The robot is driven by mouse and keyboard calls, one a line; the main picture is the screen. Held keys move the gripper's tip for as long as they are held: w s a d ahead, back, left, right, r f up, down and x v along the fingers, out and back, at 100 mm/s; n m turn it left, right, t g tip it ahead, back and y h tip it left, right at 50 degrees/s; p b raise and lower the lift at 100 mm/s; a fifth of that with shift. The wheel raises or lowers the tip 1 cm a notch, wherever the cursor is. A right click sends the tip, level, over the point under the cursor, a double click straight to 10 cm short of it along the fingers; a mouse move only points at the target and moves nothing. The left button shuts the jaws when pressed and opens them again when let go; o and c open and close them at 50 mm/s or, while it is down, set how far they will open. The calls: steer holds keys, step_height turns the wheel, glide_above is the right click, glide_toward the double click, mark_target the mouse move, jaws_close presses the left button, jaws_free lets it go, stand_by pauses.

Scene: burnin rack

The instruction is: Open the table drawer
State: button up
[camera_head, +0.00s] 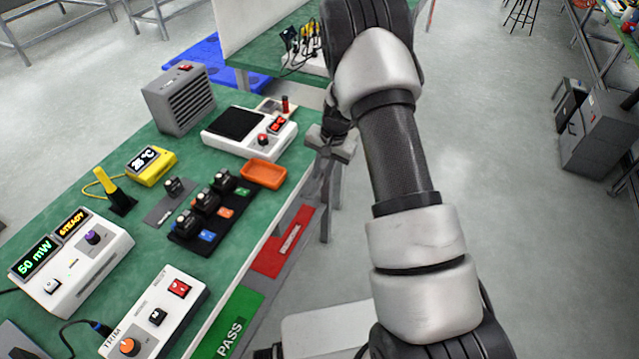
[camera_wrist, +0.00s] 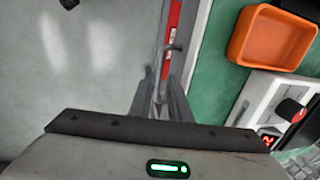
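The table (camera_head: 110,185) has a green top and stands at the left in the head view. A thin grey metal handle (camera_wrist: 174,47) stands out from its edge in the wrist view, beside a narrow strip of red (camera_wrist: 172,18). My gripper (camera_head: 323,180) points down beside the table's right edge in the head view. In the wrist view my gripper (camera_wrist: 161,80) has its two grey fingers apart, one on each side of the handle. I cannot tell whether they touch it. The drawer front is mostly hidden, and I see no clear opening.
An orange tray (camera_head: 264,174) and a white hotplate unit (camera_head: 249,135) sit near the table edge. A red labelled panel (camera_head: 285,245) and a green PASS panel (camera_head: 236,322) lie beside the edge, lower down.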

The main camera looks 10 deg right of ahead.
mark_target(318, 188)
steer(key=shift+w+a+f, duration=0.1)
steer(key=shift+a+f, duration=0.05)
steer(key=shift+f, duration=0.65)
steer(key=shift+w+a+f, duration=0.1)
steer(key=shift+f, duration=0.65)
steer(key=shift+w+a+f, duration=0.1)
steer(key=shift+a+f, duration=0.05)
steer(key=shift+f, duration=0.65)
jaws_close()
